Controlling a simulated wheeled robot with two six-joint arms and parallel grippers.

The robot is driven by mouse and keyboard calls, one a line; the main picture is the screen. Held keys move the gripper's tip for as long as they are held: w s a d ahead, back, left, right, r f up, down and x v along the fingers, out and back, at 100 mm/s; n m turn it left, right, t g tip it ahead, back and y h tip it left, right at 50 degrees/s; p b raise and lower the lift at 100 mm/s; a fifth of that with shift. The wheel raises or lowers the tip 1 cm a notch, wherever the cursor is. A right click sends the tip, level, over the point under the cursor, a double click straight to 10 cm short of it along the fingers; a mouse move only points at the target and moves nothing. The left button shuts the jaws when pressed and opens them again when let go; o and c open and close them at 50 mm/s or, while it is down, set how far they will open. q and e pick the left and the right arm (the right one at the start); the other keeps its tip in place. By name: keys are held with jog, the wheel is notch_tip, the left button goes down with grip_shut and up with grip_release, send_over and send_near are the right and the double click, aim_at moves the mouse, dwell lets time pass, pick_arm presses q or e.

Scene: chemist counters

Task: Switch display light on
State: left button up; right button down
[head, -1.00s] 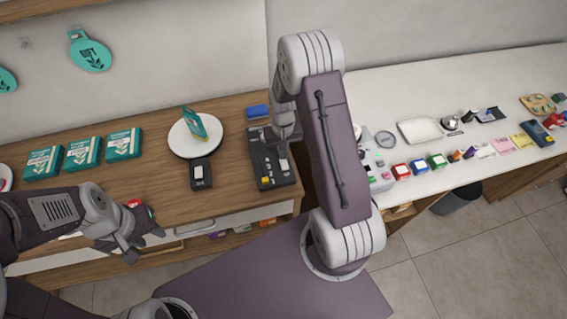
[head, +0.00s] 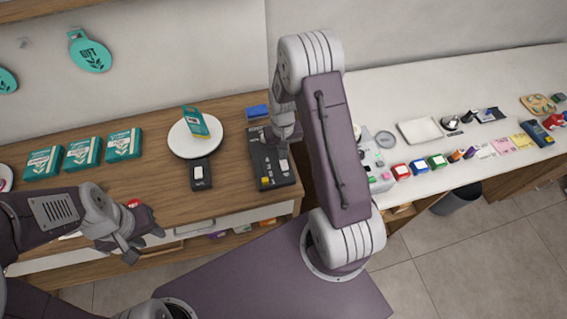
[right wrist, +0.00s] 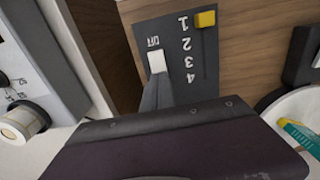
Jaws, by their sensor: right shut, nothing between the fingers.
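A dark control panel (head: 268,172) lies on the wooden counter. In the right wrist view the panel (right wrist: 177,25) has a white switch (right wrist: 157,61), a lettered label that seems to read OFF, the numbers 1 to 4, and a yellow slider knob (right wrist: 206,19). My right gripper (right wrist: 156,88) is shut and empty, its tips close to the white switch. I cannot tell whether they touch. My right arm partly hides the panel's far end in the head view. My left gripper (head: 143,246) is open and empty near the counter's front edge.
A white round stand (head: 178,147) holds a teal box (head: 196,122), with a small dark switch box (head: 201,175) before it. Several teal packs (head: 83,153) stand left. A blue block (head: 257,111) lies behind the panel. A white counter (head: 410,87) with small items is right.

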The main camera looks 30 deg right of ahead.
jog(key=shift+f+b, duration=0.65)
jog(key=shift+f, duration=0.3)
dwell(0.7)
jog(key=shift+r, duration=0.1)
notch_tip(320, 180, up, 7)
jog(key=p, duration=0.6)
dwell(0.3)
